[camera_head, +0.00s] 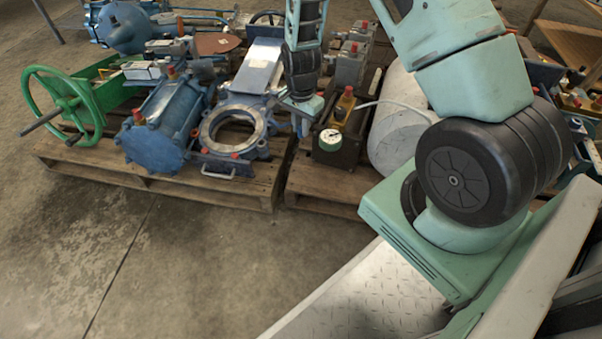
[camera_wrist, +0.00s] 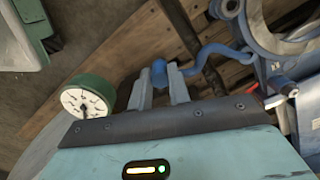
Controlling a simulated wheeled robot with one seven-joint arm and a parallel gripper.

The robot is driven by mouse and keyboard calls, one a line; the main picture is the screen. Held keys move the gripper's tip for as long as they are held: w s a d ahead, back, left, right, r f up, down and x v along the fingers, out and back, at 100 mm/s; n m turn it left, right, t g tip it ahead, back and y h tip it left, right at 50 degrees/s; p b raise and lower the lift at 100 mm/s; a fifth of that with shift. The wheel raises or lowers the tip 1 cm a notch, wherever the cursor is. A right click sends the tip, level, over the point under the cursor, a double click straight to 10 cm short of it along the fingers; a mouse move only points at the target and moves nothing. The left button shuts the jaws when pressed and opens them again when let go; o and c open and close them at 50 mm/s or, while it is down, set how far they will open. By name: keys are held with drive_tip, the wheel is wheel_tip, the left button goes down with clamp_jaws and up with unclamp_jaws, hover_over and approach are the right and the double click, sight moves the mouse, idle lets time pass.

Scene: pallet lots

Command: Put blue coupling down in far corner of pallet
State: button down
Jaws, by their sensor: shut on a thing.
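My gripper (camera_wrist: 163,80) points down, its two grey fingers shut on the blue coupling (camera_wrist: 158,71), a small blue piece at the fingertips. The left pallet (camera_head: 215,190) bears blue valves; the right pallet (camera_head: 325,194) bears a dark block with a green-rimmed gauge (camera_head: 330,140). A wavy blue rod or hose (camera_wrist: 222,52) lies right of the coupling in the wrist view; I cannot tell whether they join.
A blue ring-shaped valve (camera_head: 232,128) stands close left of my gripper, and a blue cylindrical body (camera_head: 163,130) beyond it. A green handwheel (camera_head: 66,105) overhangs the left pallet. The concrete floor in front is clear.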

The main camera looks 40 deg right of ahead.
wheel_tip(320, 180, down, 16)
drive_tip(key=b, duration=0.9)
drive_tip(key=shift+f, duration=0.25)
drive_tip(key=c, duration=1.3)
unclamp_jaws()
drive_tip(key=shift+r, duration=0.1)
